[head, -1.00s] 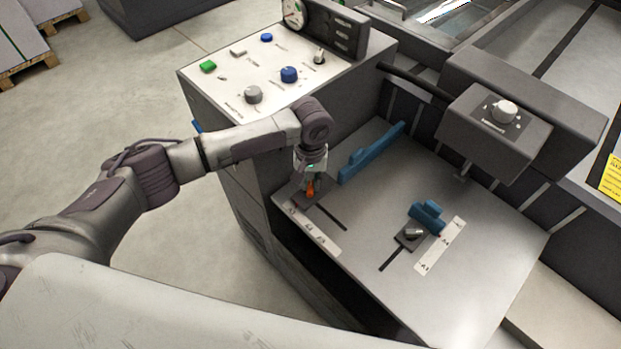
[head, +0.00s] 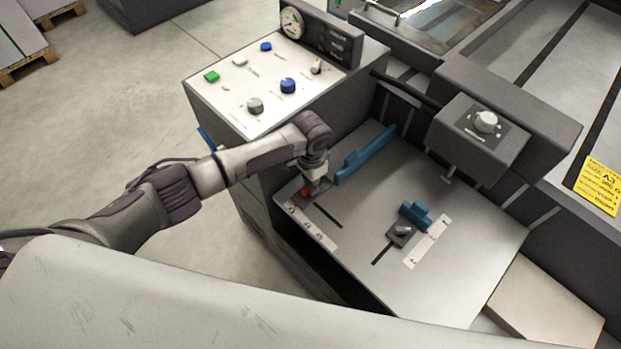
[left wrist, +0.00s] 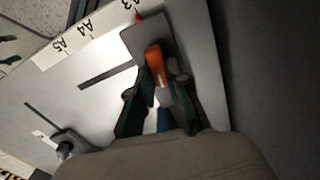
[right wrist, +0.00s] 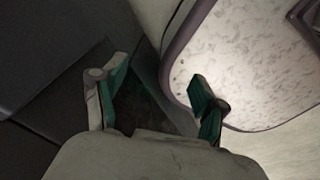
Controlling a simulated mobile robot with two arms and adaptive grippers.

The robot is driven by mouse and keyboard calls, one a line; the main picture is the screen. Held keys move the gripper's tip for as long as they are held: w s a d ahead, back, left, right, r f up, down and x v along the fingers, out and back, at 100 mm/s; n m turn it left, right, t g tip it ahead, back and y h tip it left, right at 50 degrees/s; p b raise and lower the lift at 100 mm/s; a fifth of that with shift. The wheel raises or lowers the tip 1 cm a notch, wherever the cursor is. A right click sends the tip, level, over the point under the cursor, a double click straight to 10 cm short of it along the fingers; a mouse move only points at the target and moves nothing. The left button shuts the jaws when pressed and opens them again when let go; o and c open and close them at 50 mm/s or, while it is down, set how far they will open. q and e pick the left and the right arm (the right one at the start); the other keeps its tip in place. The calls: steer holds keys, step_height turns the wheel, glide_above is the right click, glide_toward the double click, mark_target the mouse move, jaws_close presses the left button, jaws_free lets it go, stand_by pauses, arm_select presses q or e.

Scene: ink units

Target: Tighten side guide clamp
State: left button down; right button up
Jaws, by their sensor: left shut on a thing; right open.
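The side guide clamp is a grey block with an orange lever (head: 306,191) at the left end of the feed table. In the left wrist view the orange lever (left wrist: 155,62) lies over the grey block (left wrist: 138,42), beside the A3 mark of the scale. My left gripper (head: 313,186) is shut on the orange lever, with a finger at each side of it; the gripper partly hides the clamp in the head view. A long blue side guide (head: 365,153) stands just behind. My right gripper (right wrist: 150,98) is open and empty, away from the table.
A shorter blue guide (head: 415,214) and a grey clamp with a light knob (head: 401,232) sit farther right on the table. A control panel (head: 262,78) rises behind my left arm. A dark overhanging box (head: 478,140) stands at the right.

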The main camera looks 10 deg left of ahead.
arm_select(q)
steer(key=m, duration=0.2)
steer(key=m+p, duration=0.1)
steer(key=shift+s+d+r+m, duration=0.1)
steer(key=shift+r+m, duration=0.05)
steer(key=shift+m, duration=0.25)
steer(key=shift+s+d+m+p, duration=0.1)
steer(key=shift+m+p, duration=0.3)
steer(key=shift+m, duration=1.4)
steer(key=c, duration=1.1)
jaws_free()
steer(key=shift+r, duration=0.1)
step_height(320, 180, up, 12)
steer(key=shift+f, duration=0.15)
